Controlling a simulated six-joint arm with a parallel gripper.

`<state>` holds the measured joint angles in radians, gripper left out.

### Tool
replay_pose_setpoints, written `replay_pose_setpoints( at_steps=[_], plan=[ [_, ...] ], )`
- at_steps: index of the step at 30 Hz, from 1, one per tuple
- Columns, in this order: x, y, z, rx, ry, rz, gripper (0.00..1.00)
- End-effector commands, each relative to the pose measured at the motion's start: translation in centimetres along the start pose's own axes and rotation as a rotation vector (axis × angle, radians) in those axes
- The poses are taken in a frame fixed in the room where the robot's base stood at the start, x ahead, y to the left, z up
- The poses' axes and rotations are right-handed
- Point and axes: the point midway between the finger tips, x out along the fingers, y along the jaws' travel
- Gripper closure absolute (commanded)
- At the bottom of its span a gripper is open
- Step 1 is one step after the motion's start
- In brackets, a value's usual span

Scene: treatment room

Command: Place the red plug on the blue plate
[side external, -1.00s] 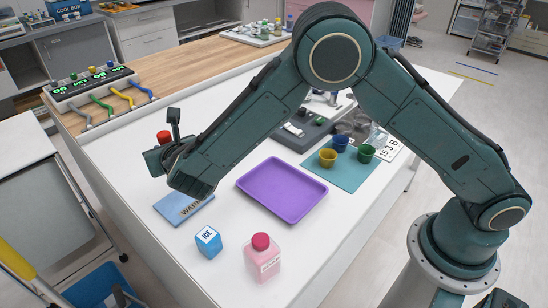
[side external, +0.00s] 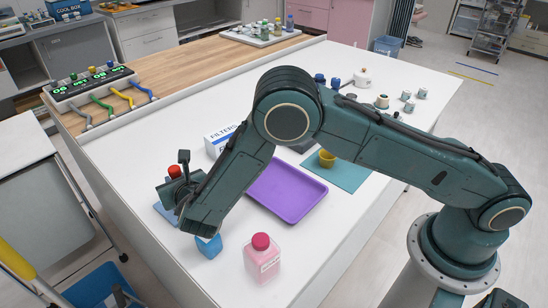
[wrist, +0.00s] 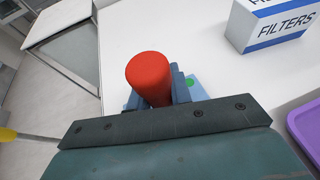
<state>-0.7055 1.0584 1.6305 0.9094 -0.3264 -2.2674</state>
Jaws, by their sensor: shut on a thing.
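The red plug (wrist: 148,77) is a red cylinder held between the jaws of my gripper (wrist: 157,95), which is shut on it. In the side external view the plug (side external: 175,171) shows its red top in my gripper (side external: 176,181). A flat light-blue plate (side external: 160,213) lies on the white table below my gripper, mostly hidden by it. A corner of the plate with a green spot shows beside the jaws in the wrist view (wrist: 198,92). I cannot tell whether the plug touches the plate.
A white filters box (side external: 219,142) stands behind my arm. A purple tray (side external: 292,214) is to the right. A blue cube (side external: 208,249) and a pink bottle with a red cap (side external: 262,262) stand close in front.

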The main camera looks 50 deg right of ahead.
Motion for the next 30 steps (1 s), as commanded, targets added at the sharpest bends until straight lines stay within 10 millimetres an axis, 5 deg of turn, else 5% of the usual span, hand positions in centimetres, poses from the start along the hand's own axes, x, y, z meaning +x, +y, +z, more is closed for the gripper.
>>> replay_pose_setpoints(
  at_steps=[6, 21, 22, 24, 30],
  plan=[
    [0.8, 0.0, -2.0, -0.001, 0.000, 0.000, 1.00],
    [1.1, 0.0, -2.6, 0.000, 0.000, 0.000, 1.00],
    [1.1, 0.0, -2.6, 0.000, 0.000, 0.000, 0.74],
    [1.1, 0.0, -2.6, 0.000, 0.000, 0.000, 0.60],
    [1.1, 0.0, -2.5, 0.000, 0.000, 0.000, 0.58]
  ],
)
